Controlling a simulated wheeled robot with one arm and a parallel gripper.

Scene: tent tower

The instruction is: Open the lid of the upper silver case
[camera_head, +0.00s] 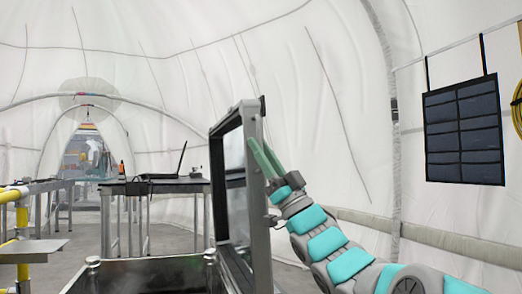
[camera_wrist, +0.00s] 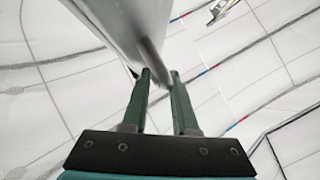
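The upper silver case (camera_head: 180,262) is at the bottom of the head view, its dark interior partly showing. Its silver-framed lid (camera_head: 258,215) stands raised, near upright, on the right side of the case. My gripper (camera_head: 261,148) is at the right, outer face of the lid near its upper part. In the wrist view its two green fingers (camera_wrist: 160,76) stand apart with a gap between them. The pale lid (camera_wrist: 118,22) and a grey rod-like part lie just beyond the fingertips. Whether they touch is unclear.
A table (camera_head: 155,187) with a laptop (camera_head: 181,160) and a small orange-tipped bottle stands behind at left. Yellow railing (camera_head: 14,194) is at the far left. A dark pocket panel (camera_head: 464,130) hangs on the right tent wall. Open space lies between lid and wall.

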